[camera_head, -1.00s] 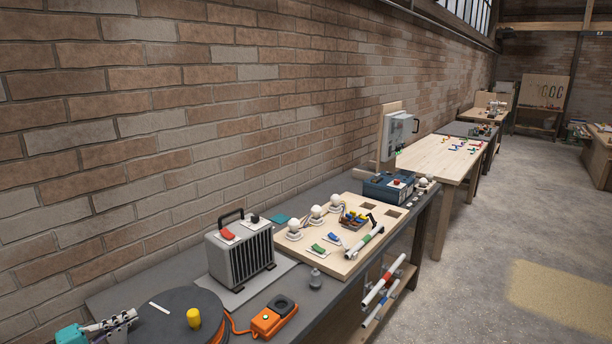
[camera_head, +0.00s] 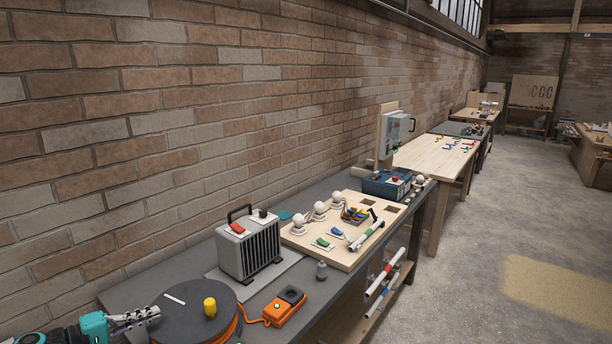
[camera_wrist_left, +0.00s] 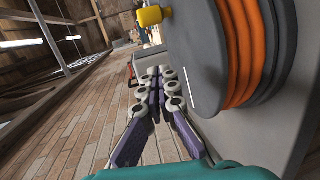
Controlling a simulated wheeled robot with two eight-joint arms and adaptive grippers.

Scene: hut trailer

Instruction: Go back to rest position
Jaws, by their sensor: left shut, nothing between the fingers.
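My left gripper (camera_head: 150,314) is at the lower left of the head view, at the near left edge of the dark cable reel (camera_head: 205,318). In the left wrist view its fingers (camera_wrist_left: 160,72) are closed together with nothing between them. The reel stands right beside the fingers there, with orange cable (camera_wrist_left: 243,50) wound on it. A yellow knob (camera_head: 210,307) sits on top of the reel; it also shows in the wrist view (camera_wrist_left: 150,16). My right gripper is not in view.
A grey heater box (camera_head: 248,245) with a red switch and an orange device (camera_head: 285,307) stand near the reel on the grey bench (camera_head: 140,290). Farther along is a wooden board (camera_head: 340,253) with bulbs and switches. A brick wall runs behind; the floor at right (camera_head: 480,230) is clear.

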